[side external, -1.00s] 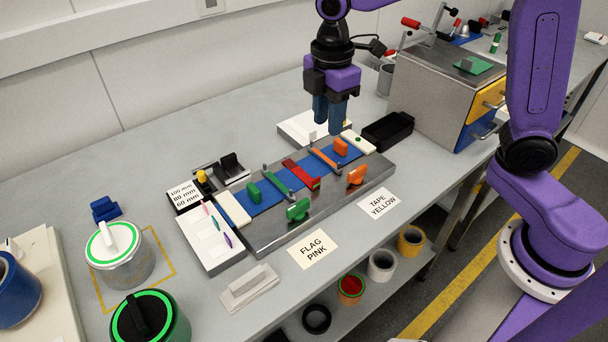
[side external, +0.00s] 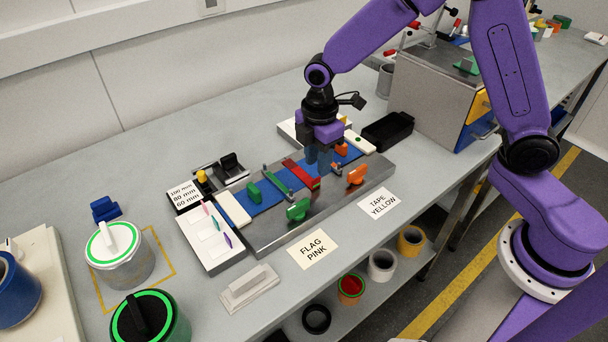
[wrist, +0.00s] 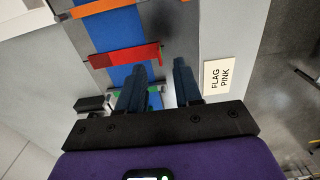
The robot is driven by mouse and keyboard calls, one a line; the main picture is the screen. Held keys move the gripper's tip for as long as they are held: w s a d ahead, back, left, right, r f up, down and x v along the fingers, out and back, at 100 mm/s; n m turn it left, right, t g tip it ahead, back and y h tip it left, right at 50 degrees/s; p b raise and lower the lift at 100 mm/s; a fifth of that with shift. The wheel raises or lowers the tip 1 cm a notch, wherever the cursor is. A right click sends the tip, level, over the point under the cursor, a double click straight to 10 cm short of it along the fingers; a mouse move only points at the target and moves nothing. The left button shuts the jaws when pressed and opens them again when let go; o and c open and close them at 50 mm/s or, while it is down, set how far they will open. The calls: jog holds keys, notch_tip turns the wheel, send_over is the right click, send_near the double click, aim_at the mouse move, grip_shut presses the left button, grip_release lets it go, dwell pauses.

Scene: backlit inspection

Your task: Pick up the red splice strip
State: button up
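The red splice strip (side external: 301,173) lies across the blue band (side external: 270,195) of the grey metal fixture (side external: 262,236). In the wrist view the red strip (wrist: 124,56) lies just beyond my fingertips, its right end showing between them. My gripper (side external: 319,160) points down above the fixture, close to the strip's right side in the side view. In the wrist view my gripper (wrist: 160,66) has its two dark blue fingers clearly apart with nothing held. Its exact height above the strip is hard to tell.
Green knobs (side external: 298,210) and orange knobs (side external: 357,175) stand up on the fixture. A black bin (side external: 387,131) and a grey metal cabinet (side external: 425,98) stand to the right. A white tray (side external: 210,242) with coloured pieces borders the fixture's left end.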

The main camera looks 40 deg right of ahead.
aim_at(300, 169)
jog(key=shift+a+f, duration=0.15)
jog(key=shift+f, duration=2.65)
grip_shut()
